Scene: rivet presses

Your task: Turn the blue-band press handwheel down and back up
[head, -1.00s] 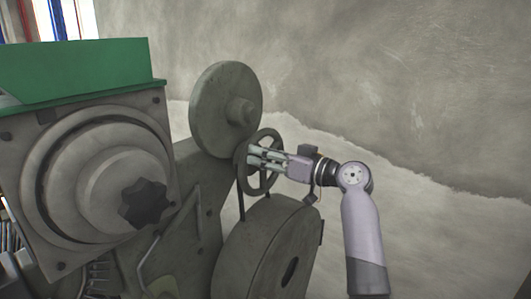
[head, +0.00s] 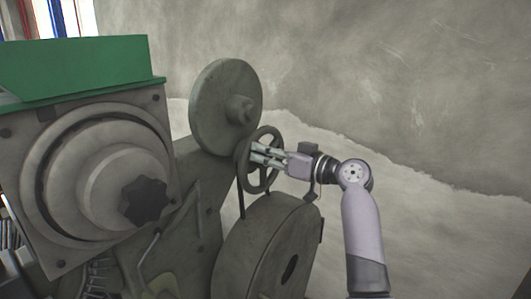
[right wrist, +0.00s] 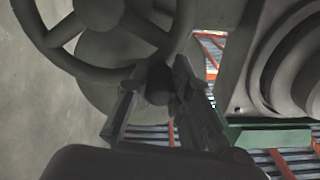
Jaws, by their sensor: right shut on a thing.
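The grey handwheel (head: 265,131) stands upright on the right side of the press, below a larger grey disc. No blue band shows in these views. My right gripper (head: 262,153) reaches in from the right, with its fingers at the wheel. In the right wrist view the handwheel (right wrist: 75,65) fills the upper left, with its spokes and rim in sight. There my right gripper (right wrist: 155,88) is shut on a dark rounded part between its fingers, apparently the wheel's handle. The fingers partly hide that grip. My left gripper is out of view.
A large grey disc (head: 224,105) is just above the handwheel, and a thick drum (head: 250,255) lies below it. The press housing with a green top (head: 80,70) and a dark star knob (head: 144,200) stands at left. Open space lies to the right, before a wall (head: 400,80).

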